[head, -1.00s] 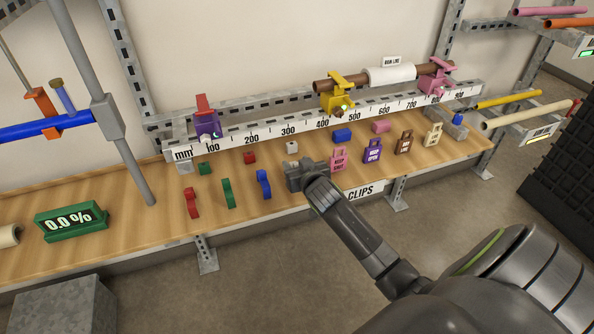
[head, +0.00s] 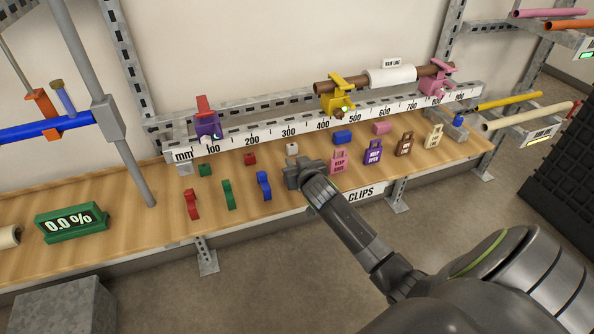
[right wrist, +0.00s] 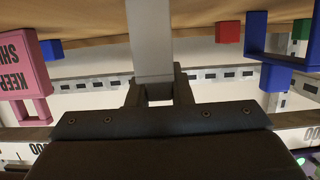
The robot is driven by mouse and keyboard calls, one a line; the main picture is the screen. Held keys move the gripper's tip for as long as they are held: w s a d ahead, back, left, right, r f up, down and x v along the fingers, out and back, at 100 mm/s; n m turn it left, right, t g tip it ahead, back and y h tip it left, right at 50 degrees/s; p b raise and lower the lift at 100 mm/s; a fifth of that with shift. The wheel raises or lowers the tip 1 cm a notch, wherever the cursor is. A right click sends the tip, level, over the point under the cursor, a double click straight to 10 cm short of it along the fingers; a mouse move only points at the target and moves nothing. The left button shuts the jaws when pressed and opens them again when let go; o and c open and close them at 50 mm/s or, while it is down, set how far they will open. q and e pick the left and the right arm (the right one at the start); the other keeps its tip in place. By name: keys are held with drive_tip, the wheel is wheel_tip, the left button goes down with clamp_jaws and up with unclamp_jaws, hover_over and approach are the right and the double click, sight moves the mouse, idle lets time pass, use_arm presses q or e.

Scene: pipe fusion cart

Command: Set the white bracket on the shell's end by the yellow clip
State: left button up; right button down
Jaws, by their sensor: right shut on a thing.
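My right gripper (head: 294,175) is at the front of the wooden shelf, just right of the blue bracket. In the right wrist view its fingers (right wrist: 158,92) are shut on the white bracket (right wrist: 150,40), which shows as a pale upright bar between them. The gripper hides the bracket in the head view. The white shell (head: 391,75) is around the brown pipe at the back, up and right of the gripper. The yellow clip (head: 338,96) holds the pipe just left of the shell's left end. My left gripper is not in view.
Red (head: 192,204), green (head: 228,195) and blue (head: 264,185) brackets stand left of the gripper. Padlock-shaped tags, such as the pink one (head: 338,161), stand right. The ruler rail (head: 270,137) runs between shelf and pipe. A pink clip (head: 436,80) is right of the shell.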

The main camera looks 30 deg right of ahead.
drive_tip(key=shift+r, duration=0.1)
drive_tip(key=shift+r, duration=0.25)
drive_tip(key=r, duration=0.2)
drive_tip(key=shift+s+r, duration=0.3)
drive_tip(key=shift+r, duration=0.1)
drive_tip(key=s+a, duration=0.4)
drive_tip(key=s, duration=1.3)
drive_tip(key=shift+a+r, duration=0.1)
